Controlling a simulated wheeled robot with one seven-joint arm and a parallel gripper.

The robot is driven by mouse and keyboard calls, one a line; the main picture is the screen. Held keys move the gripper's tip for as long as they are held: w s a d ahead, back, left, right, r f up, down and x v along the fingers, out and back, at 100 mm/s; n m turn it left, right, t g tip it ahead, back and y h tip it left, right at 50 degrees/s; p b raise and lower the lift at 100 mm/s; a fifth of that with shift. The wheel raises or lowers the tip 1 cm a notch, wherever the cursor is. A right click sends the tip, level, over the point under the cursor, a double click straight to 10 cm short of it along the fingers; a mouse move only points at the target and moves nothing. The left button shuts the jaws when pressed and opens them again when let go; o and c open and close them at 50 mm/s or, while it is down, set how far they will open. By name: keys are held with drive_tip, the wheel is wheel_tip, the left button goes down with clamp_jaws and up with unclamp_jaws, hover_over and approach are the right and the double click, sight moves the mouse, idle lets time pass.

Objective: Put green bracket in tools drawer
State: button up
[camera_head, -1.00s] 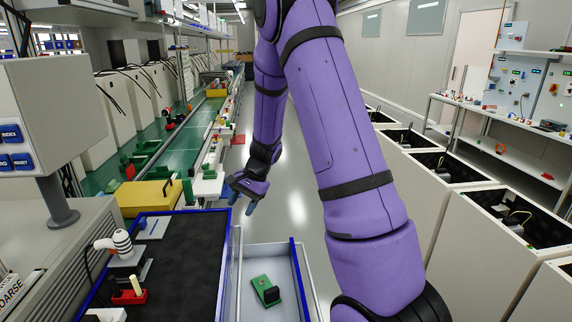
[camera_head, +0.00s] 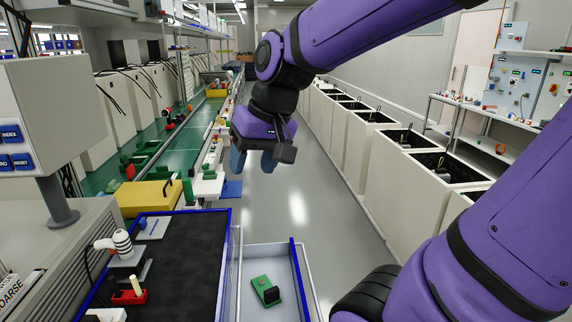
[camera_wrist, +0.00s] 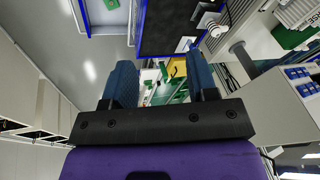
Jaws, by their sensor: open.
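The green bracket (camera_head: 266,290), with a dark upright part, lies inside the open drawer (camera_head: 292,262), a light-coloured tray with a blue right edge, at the bottom middle of the head view. In the wrist view the bracket (camera_wrist: 111,4) shows at the top edge, in the drawer (camera_wrist: 90,28). My gripper (camera_head: 253,162) hangs in the air beyond the drawer, apart from the bracket. Its two blue fingers are spread with nothing between them in the wrist view (camera_wrist: 163,85). A label on the drawer cannot be seen.
A black-topped bench with blue edging (camera_head: 175,255) stands left of the drawer and holds small tools. A yellow box (camera_head: 150,197) sits behind it. Open-topped grey bins (camera_head: 375,165) line the right. The aisle floor (camera_head: 300,210) is clear.

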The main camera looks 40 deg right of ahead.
drive_tip(key=s+r+n+t+h, duration=0.1)
drive_tip(key=s+r+n, duration=0.1)
drive_tip(key=s, duration=0.6)
drive_tip(key=shift+s+n+t+h, duration=0.3)
drive_tip(key=shift+h, duration=0.1)
drive_tip(key=shift+c, duration=1)
drive_tip(key=shift+a, duration=0.1)
